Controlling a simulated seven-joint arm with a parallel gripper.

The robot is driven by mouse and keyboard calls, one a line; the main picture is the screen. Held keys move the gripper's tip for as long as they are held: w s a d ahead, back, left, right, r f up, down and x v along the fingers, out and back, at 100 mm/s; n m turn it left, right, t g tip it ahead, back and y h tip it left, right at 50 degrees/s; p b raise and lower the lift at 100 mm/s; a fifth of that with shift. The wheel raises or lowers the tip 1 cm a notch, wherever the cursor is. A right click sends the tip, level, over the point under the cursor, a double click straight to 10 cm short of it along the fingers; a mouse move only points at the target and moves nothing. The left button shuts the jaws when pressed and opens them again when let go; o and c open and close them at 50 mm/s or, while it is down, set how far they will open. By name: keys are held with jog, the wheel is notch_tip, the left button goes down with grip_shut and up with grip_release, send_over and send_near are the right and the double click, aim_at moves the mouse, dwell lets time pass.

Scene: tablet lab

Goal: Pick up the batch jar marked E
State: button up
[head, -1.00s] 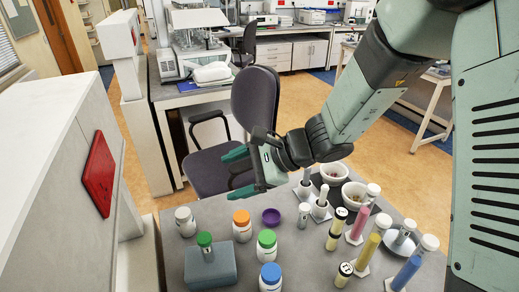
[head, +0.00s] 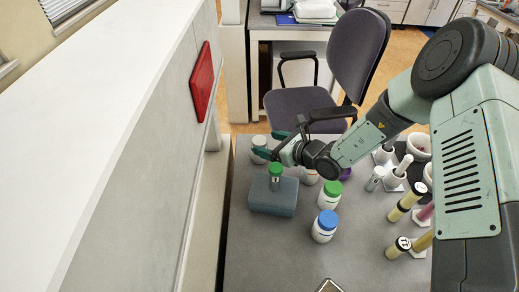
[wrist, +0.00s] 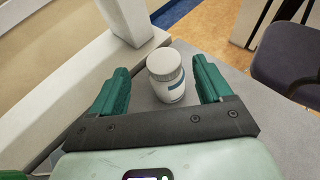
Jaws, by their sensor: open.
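A white jar with a pale grey lid (head: 259,142) stands at the far left of the grey table; it also shows in the wrist view (wrist: 168,84), upright with a dark blue band on its label. My gripper (head: 271,145) is open over that jar. In the wrist view its two green fingers (wrist: 160,72) lie either side of the jar, with a gap visible on each side. Other white jars have a green lid (head: 330,193) and a blue lid (head: 323,226). A further jar (head: 310,178) is mostly hidden behind my gripper. I cannot read an E on any jar.
A grey-blue block (head: 273,197) holding a green-capped vial (head: 275,177) stands close in front of my gripper. Yellow tubes (head: 407,201), a pestle (head: 403,166) and bowls stand right. A white wall with a red panel (head: 201,82) borders the left. The front-left table is clear.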

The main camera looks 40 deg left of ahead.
aim_at(261, 141)
jog(key=x, duration=0.5)
jog(key=shift+w+f, duration=0.15)
jog(key=shift+f, duration=0.05)
